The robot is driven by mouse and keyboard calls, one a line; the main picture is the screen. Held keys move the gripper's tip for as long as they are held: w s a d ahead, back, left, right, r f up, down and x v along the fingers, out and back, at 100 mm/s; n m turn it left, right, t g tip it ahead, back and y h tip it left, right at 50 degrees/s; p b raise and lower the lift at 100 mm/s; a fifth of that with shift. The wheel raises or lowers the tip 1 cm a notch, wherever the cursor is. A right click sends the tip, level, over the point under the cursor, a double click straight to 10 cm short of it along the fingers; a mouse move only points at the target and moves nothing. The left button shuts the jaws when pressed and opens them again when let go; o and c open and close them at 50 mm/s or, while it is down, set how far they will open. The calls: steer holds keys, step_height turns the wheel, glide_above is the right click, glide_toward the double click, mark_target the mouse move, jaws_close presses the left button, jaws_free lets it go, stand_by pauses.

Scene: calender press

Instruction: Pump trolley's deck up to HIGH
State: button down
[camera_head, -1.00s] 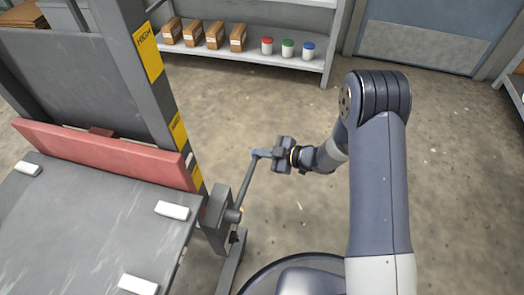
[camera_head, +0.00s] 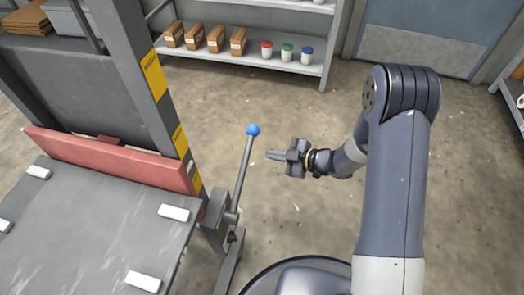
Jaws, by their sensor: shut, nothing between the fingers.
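The trolley's deck (camera_head: 95,225) is a dark grey plate at the lower left, with white pads on it. A red bar (camera_head: 110,162) runs along its back edge. The grey mast post (camera_head: 128,75) carries yellow labels; the top one (camera_head: 153,75) seems to read HIGH, and the lower ones are too small to read. The deck stands near the lowest label. The pump lever (camera_head: 243,175) rises from a bracket on the trolley's side, with a blue knob (camera_head: 253,130) on top. My gripper (camera_head: 270,155) is shut and empty, just right of the lever and below the knob, apart from it.
A grey shelf (camera_head: 315,68) at the back holds cartons (camera_head: 215,40) and small jars (camera_head: 287,52) with coloured lids. A grey-blue door (camera_head: 435,35) is at the back right. The concrete floor (camera_head: 300,115) between lever and shelf is clear.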

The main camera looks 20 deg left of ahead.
steer(key=shift+p+v, duration=0.3)
steer(key=shift+v, duration=1.25)
steer(key=shift+r, duration=0.1)
